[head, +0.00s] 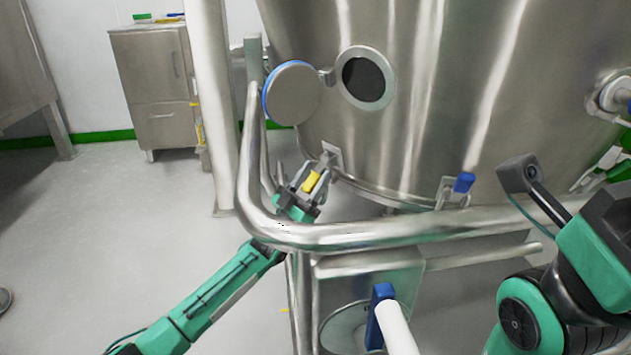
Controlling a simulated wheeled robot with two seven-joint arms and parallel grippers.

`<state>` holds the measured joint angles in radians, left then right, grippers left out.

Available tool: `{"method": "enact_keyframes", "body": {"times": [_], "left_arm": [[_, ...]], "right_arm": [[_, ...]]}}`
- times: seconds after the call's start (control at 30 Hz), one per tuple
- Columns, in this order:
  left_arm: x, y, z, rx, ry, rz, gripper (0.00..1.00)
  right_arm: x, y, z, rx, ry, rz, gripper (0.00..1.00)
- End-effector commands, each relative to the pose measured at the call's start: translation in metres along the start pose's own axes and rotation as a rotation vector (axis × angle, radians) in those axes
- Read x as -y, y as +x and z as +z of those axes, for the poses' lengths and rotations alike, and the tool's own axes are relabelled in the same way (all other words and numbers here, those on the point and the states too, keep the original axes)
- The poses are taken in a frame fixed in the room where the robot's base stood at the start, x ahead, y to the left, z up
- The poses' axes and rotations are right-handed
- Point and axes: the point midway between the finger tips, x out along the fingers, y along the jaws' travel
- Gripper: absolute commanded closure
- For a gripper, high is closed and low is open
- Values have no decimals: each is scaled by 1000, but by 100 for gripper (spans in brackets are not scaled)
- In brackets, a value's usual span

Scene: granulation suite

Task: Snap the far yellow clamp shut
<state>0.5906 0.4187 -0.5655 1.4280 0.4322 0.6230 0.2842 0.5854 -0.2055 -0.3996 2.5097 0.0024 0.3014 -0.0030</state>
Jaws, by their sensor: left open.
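The yellow clamp (312,181) is at the lower left edge of the steel vessel, by a small bracket. Its yellow handle is tilted and partly hidden by my left gripper. My left gripper (309,177) is open, with its fingers on either side of the yellow handle. I cannot tell whether they touch it. My right arm comes in at the right edge, away from the clamp. I cannot make out its gripper.
A steel pipe rail (330,236) curves in front of the large vessel (440,110), close to my left wrist. A blue-handled clamp (464,183) sits further right on the vessel's lower edge. A round cover (293,94) hangs beside an open port. The floor at left is clear.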

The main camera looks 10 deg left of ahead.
Motion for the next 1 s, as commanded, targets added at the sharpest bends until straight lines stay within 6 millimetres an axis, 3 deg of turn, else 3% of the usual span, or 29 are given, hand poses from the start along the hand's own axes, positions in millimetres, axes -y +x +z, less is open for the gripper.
{"method": "enact_keyframes", "body": {"times": [0.43, 0.7, 1.0], "left_arm": [[0, 10, 0, 1, 0, 0, 51], [0, 10, 0, 0, 0, 0, 100], [0, 11, -2, 13, 0, 0, 100]], "right_arm": [[1, -1, -2, -7, 1, -1, 64], [2, 0, -3, -12, 2, -3, 64], [0, 5, 0, -5, 3, 1, 64]]}}
